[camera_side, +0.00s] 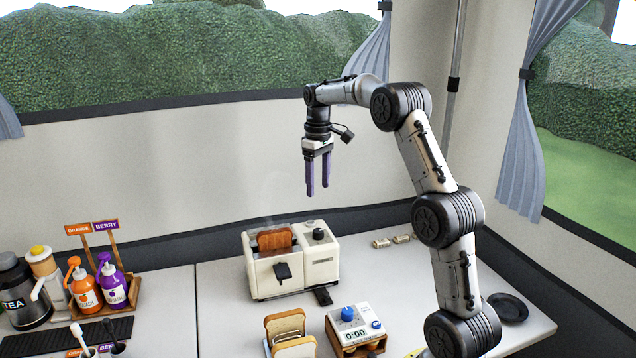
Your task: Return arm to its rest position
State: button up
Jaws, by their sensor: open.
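My gripper (318,188) hangs high above the table, its two purple fingers pointing down. It is open and nothing shows between the fingers. It is above and slightly right of the cream toaster (320,262), well clear of it. A browned slice of bread (274,241) stands up in the toaster's slot, with faint steam above it. My arm rises from the right side of the table and bends over to the left.
A bread rack (288,330) with slices and a timer (349,322) stand in front of the toaster. Orange (84,288) and purple (112,284) bottles and a tea flask (22,290) stand at left. A black plate (508,308) lies at right. The air around my gripper is clear.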

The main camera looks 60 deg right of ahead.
jog(key=a+r+n+t, duration=0.2)
jog(key=a+r, duration=0.7)
jog(key=a, duration=0.1)
jog(key=s+a+r+n+t+h, duration=0.1)
jog(key=s+a+r, duration=0.4)
jog(key=a, duration=0.5)
jog(key=s+a+f+n+t, duration=0.1)
jog(key=s+a+f, duration=0.1)
jog(key=s+a, duration=0.3)
jog(key=s+a+f+t, duration=0.1)
jog(key=s+a+f, duration=0.15)
jog(key=s, duration=0.55)
jog(key=s+a+f+m+y, duration=0.1)
jog(key=s+a+f+m, duration=0.1)
jog(key=s+f, duration=0.3)
notch_tip(320, 180, down, 3)
jog(key=shift+r+t, duration=0.15)
jog(key=shift+t, duration=0.15)
